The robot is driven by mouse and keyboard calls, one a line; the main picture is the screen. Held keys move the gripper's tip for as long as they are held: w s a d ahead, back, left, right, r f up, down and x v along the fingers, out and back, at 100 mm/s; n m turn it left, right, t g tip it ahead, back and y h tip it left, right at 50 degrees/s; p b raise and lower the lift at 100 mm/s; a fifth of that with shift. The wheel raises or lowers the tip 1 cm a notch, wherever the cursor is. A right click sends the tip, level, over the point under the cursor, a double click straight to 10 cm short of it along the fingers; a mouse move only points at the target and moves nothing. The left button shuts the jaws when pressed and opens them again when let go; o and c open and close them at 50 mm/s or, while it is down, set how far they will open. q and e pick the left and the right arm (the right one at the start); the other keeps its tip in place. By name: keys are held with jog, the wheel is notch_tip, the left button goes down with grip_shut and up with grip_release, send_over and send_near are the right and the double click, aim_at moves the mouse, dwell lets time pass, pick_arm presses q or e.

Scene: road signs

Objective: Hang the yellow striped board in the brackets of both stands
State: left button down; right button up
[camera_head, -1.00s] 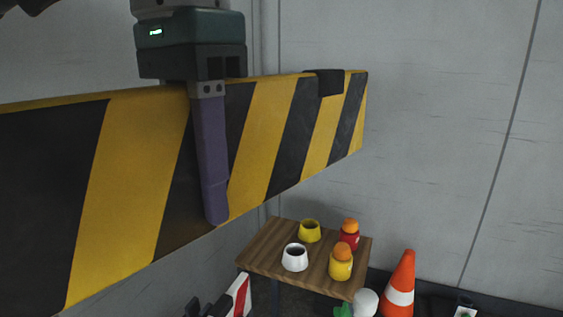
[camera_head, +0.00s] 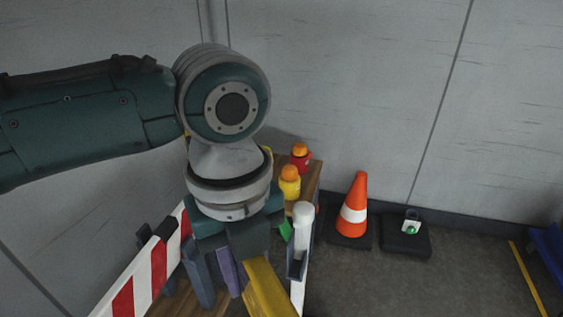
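My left arm reaches in from the left, its wrist pointing down over the lower middle. My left gripper (camera_head: 236,268) is at the bottom, with a purple finger just left of the yellow striped board (camera_head: 266,287). Only a narrow yellow strip of the board shows, running from under the gripper to the bottom edge. The wrist hides the grip, so I cannot tell if the fingers press on it. A white post (camera_head: 302,217) with a slate bracket (camera_head: 296,264) stands right of the board, apparently a stand. I cannot tell whether the board sits in it. My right gripper is out of view.
A red-and-white striped board (camera_head: 148,276) slants at lower left. Behind my wrist is a wooden table (camera_head: 313,177) with a red bottle (camera_head: 301,160) and a yellow bottle (camera_head: 289,185). An orange cone (camera_head: 353,208) and a black base (camera_head: 405,240) stand by the wall.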

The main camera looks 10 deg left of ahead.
pick_arm(q)
jog(key=s+f+m+b, duration=0.1)
jog(key=f+m+b, duration=0.3)
jog(key=f+b, duration=0.6)
jog(key=s+d+f+m+b, duration=0.1)
jog(key=f+m+b, duration=0.3)
jog(key=f+b, duration=0.7)
notch_tip(320, 180, down, 8)
jog(key=shift+s+d+f+m+b, duration=0.2)
jog(key=shift+s+f+m+b, duration=0.1)
jog(key=shift+s, duration=0.25)
dwell(0.5)
jog(key=shift+f, duration=0.1)
dwell(0.5)
jog(key=c, duration=0.6)
grip_release()
jog(key=shift+a, duration=0.1)
notch_tip(320, 180, up, 10)
jog(key=p, duration=0.3)
jog(key=shift+p, duration=0.35)
